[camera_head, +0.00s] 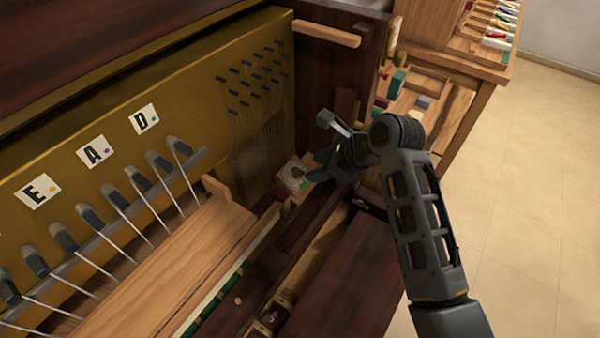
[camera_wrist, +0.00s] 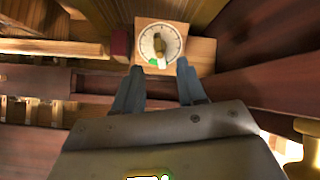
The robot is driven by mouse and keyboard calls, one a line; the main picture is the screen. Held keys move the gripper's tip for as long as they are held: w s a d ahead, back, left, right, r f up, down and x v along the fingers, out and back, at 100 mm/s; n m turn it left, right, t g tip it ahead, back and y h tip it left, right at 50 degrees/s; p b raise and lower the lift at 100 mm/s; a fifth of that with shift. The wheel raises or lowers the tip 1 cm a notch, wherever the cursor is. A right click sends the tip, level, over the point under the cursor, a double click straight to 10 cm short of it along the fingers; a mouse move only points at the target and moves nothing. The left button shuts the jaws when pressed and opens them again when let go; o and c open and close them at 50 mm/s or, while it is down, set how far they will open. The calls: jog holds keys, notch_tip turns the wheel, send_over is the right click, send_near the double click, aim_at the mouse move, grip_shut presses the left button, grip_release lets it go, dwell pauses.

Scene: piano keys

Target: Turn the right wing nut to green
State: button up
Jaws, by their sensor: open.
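A brass wing nut (camera_wrist: 159,46) sits on a round pale dial with tick marks (camera_wrist: 144,39), on a wooden block, in the wrist view. A green patch (camera_wrist: 153,62) lies on the dial's edge nearest my gripper. The wing nut's long side runs roughly up and down the picture; I cannot tell exactly what it points at. In the head view the dial (camera_head: 294,177) shows small at the right end of the piano's inside. My gripper (camera_wrist: 158,70) is open and empty. Its two fingertips are spread just short of the dial, one on each side of its middle.
Piano hammers (camera_head: 137,178) and cards with letters E, A and D (camera_head: 94,150) are at left. Dark wood walls and rails (camera_head: 318,200) close in around the dial. A wooden shelf (camera_head: 463,105) with coloured blocks stands at right. The tiled floor is clear.

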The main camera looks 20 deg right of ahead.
aim_at(304, 172)
jog(key=shift+w+a+f, duration=0.25)
jog(key=shift+w+f, duration=0.1)
jog(key=shift+f, duration=0.15)
dwell(0.4)
jog(key=shift+w+a+f+b, duration=0.1)
jog(key=shift+w+f+b, duration=0.15)
jog(key=shift+b, duration=0.1)
jog(key=shift+w+a+f, duration=0.1)
jog(key=shift+a+f, duration=0.05)
jog(key=shift+f, duration=0.15)
jog(key=shift+w+a+f, duration=0.1)
jog(key=shift+w+f, duration=0.1)
jog(key=shift+f, duration=0.05)
jog(key=shift+w+a+f+b, duration=0.1)
jog(key=shift+w+f+b, duration=0.1)
jog(key=shift+f+b, duration=0.1)
jog(key=shift+w+a+f, duration=0.15)
jog(key=shift+f, duration=0.05)
jog(key=shift+b+x, duration=0.6)
jog(key=shift+x, duration=0.5)
jog(key=shift+s+d+r+p, duration=0.3)
jog(key=shift+r+p, duration=0.15)
jog(key=shift+p, duration=0.6)
